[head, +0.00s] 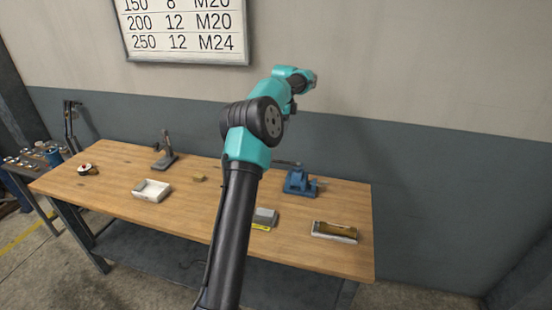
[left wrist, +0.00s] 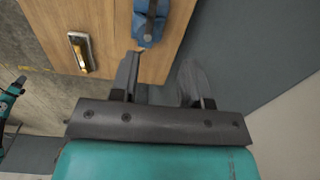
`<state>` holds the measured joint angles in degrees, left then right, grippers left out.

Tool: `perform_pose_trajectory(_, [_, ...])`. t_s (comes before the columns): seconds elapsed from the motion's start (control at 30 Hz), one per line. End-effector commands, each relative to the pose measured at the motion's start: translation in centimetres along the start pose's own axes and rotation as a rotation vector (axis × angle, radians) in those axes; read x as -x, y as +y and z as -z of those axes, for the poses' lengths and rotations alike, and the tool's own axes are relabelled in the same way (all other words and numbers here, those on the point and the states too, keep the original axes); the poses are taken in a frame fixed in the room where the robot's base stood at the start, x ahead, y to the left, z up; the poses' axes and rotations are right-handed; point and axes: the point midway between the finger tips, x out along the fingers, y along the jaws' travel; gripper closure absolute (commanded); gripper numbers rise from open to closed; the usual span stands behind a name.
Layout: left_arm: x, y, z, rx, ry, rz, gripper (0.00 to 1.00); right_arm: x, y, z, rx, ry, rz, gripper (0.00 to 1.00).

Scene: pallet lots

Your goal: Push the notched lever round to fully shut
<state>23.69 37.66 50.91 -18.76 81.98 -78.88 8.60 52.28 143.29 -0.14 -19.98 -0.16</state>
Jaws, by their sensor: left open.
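A blue valve-like body (head: 300,183) stands on the right part of the bench, near its back edge. A dark lever arm (head: 287,163) reaches left from its top; its notch is too small to make out. The blue body also shows at the top of the left wrist view (left wrist: 141,32), with a dark bar across it, cut off by the frame. My left gripper (head: 309,82) is raised well above the bench and the blue body, in front of the wall. In the left wrist view its fingers (left wrist: 160,80) are apart with nothing between them.
The wooden bench (head: 110,185) carries a white tray (head: 152,191), a dark stand (head: 165,158), a grey block (head: 265,215) and a tray with a brass-coloured piece (head: 335,232). A grey wall is behind. My arm covers part of the bench middle.

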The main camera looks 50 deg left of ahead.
Motion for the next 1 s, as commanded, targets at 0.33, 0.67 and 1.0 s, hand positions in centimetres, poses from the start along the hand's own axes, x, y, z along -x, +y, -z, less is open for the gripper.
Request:
perform_pose_trajectory(0.33, [1.9,0.6,-2.6,-0.037,0.002,-0.027,0.57,0.0,0.0,0.0,0.000,0.000,0.000,0.57])
perform_pose_trajectory(0.67, [0.9,0.6,-2.6,-0.037,0.001,-0.029,0.57,0.0,0.0,0.0,0.000,0.000,0.000,0.57])
perform_pose_trajectory(1.0, [-4.1,0.8,-2.5,-0.036,0.001,-0.030,0.57,0.0,0.0,0.0,0.000,0.000,0.000,0.57])
